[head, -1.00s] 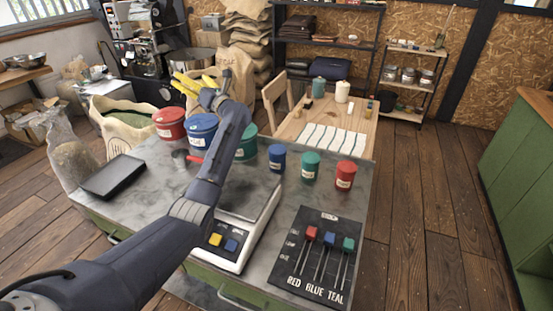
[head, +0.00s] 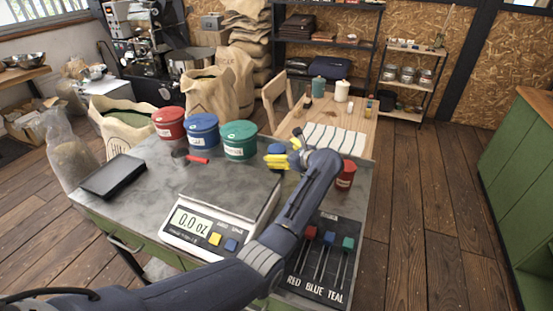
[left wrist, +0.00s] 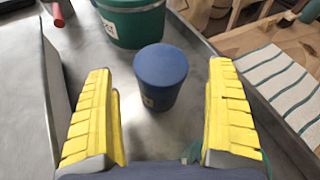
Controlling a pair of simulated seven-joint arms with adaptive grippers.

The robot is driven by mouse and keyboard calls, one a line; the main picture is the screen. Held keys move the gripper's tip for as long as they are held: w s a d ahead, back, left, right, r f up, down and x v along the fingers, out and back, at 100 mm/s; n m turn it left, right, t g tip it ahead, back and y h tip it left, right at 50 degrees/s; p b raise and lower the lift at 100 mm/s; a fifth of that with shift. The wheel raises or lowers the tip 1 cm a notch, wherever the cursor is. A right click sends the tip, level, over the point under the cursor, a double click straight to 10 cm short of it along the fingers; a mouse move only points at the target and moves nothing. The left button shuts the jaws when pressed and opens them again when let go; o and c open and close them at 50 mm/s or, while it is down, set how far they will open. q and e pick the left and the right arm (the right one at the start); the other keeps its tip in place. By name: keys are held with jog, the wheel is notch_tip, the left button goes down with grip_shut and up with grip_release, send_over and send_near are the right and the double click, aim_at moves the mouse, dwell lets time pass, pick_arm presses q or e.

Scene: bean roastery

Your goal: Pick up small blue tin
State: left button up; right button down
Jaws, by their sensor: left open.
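The small blue tin (left wrist: 160,75) stands upright on the grey counter in the left wrist view, with a pale label on its left side. It lies ahead of and between the two yellow fingers of my left gripper (left wrist: 162,115), which are spread wide and not visibly touching it. In the head view my left gripper (head: 278,158) is over the tin's place and hides most of the blue tin (head: 276,148). My right gripper is not in view.
A large teal tin (head: 239,141) stands just left of the gripper, beside large blue (head: 202,132) and red (head: 169,124) tins. A small red tin (head: 345,175) stands to the right. A scale (head: 205,225) reading 0.0 oz and a lever board (head: 322,262) are nearer.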

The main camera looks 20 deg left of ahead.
pick_arm(q)
jog(key=shift+x, duration=1.45)
jog(key=c, duration=1.4)
jog(key=shift+r, duration=0.1)
